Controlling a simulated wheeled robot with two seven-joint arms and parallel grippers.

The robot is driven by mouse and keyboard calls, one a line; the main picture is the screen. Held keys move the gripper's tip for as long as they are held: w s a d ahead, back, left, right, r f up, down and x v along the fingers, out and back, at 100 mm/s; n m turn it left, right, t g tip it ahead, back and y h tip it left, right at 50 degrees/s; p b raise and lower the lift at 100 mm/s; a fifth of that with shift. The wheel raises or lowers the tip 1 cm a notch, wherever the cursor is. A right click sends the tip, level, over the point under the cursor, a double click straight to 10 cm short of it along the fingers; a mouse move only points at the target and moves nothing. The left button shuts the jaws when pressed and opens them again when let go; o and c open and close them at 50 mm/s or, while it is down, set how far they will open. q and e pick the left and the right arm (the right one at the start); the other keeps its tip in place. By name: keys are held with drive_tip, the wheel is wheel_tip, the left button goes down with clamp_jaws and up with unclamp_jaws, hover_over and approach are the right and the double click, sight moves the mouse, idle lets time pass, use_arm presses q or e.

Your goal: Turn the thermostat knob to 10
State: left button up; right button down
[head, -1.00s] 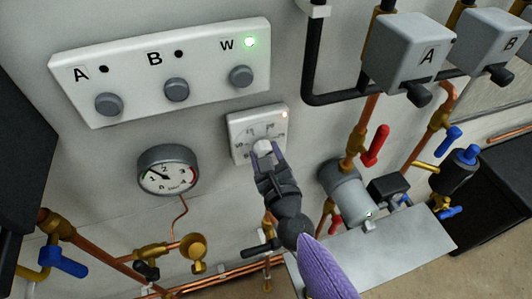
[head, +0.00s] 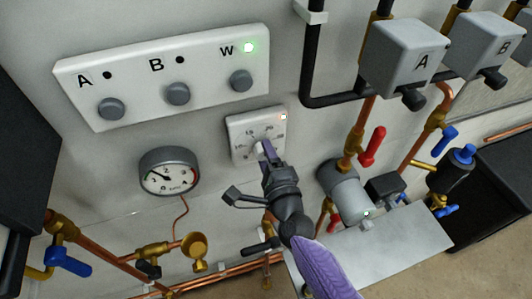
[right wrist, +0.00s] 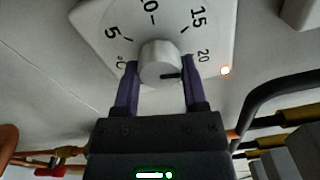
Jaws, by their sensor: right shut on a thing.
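The thermostat (head: 235,124) is a white square plate on the wall, with a round dial and a small lit lamp at its upper right corner. Its pale knob (right wrist: 158,60) sits in the middle of the dial. In the right wrist view the numbers 5, 10, 15 and 20 run around it. A dark mark on the knob points right, a little below the 20 in that view. My right gripper (head: 264,152) is shut on the knob, with one purple finger on each side; it also shows in the right wrist view (right wrist: 159,78). My left gripper is out of view.
A white panel (head: 140,82) with buttons A, B and W is above left; its W lamp is green. A pressure gauge (head: 168,172) is left of the thermostat. Grey boxes A (head: 400,55) and B (head: 487,42), valves and copper pipes are to the right. A grey pump (head: 345,187) is lower right.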

drive_tip(key=shift+a+n+p, duration=0.1)
drive_tip(key=shift+n+p, duration=1.7)
drive_tip(key=shift+n, duration=7.4)
drive_tip(key=shift+c, duration=0.7)
unclamp_jaws()
drive_tip(key=shift+r, duration=0.1)
drive_tip(key=v, duration=1)
